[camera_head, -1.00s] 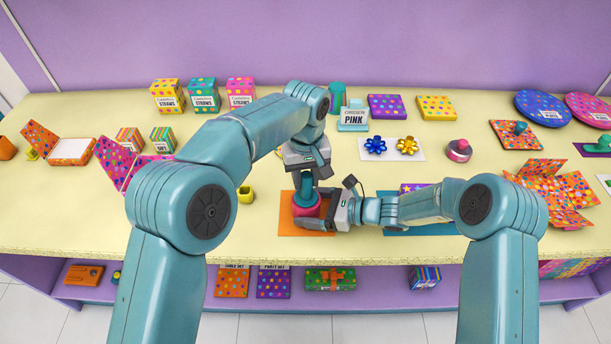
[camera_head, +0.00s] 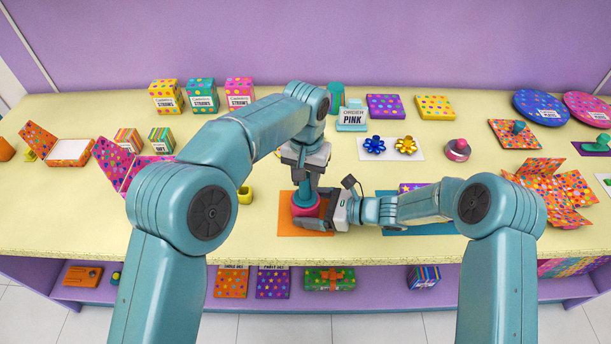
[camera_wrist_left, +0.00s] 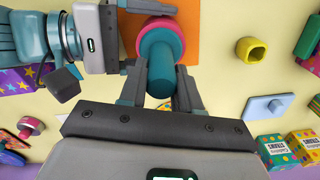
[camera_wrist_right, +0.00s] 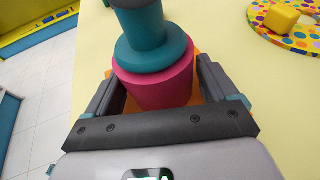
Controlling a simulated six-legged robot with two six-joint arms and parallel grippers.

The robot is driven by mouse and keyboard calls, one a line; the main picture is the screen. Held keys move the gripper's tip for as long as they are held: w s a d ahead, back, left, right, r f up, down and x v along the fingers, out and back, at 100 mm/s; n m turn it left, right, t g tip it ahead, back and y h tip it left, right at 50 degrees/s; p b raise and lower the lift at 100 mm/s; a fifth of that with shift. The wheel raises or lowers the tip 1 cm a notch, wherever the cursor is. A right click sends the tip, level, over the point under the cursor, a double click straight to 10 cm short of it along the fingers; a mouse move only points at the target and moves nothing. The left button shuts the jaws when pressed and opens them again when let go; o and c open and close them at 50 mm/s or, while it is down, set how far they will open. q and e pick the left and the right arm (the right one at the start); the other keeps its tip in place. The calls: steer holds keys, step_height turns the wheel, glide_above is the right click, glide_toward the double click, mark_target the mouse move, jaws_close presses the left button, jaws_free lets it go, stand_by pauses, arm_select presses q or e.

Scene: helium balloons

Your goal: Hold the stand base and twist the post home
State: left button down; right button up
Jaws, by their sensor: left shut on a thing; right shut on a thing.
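The stand base (camera_head: 312,224) is a crimson-pink round block on an orange mat (camera_head: 286,226). The teal post (camera_wrist_left: 163,78) stands upright on it. In the right wrist view the post's wide teal collar (camera_wrist_right: 153,57) sits over the base's top (camera_wrist_right: 160,90), with no clear gap between them. My left gripper (camera_head: 305,183) comes down from above and is shut on the post's upper part. My right gripper (camera_head: 322,213) reaches in from the right, low down, and is shut around the base's sides. The joint inside the base is hidden.
A yellow cup (camera_head: 245,195) stands left of the mat. A blue mat (camera_head: 432,229) lies to the right, partly under my right arm.

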arm_select(q)
steer(key=shift+r, duration=0.1)
arm_select(e)
steer(key=shift+f, duration=0.1)
arm_select(q)
steer(key=m, duration=0.4)
steer(key=shift+d+m, duration=0.1)
steer(key=shift+m, duration=0.3)
steer(key=c, duration=0.7)
jaws_free()
arm_select(e)
steer(key=shift+s, duration=0.1)
arm_select(q)
step_height(320, 180, up, 12)
steer(key=shift+f, duration=0.1)
steer(key=shift+s, duration=0.1)
arm_select(e)
steer(key=o, duration=0.9)
steer(key=shift+o, duration=0.2)
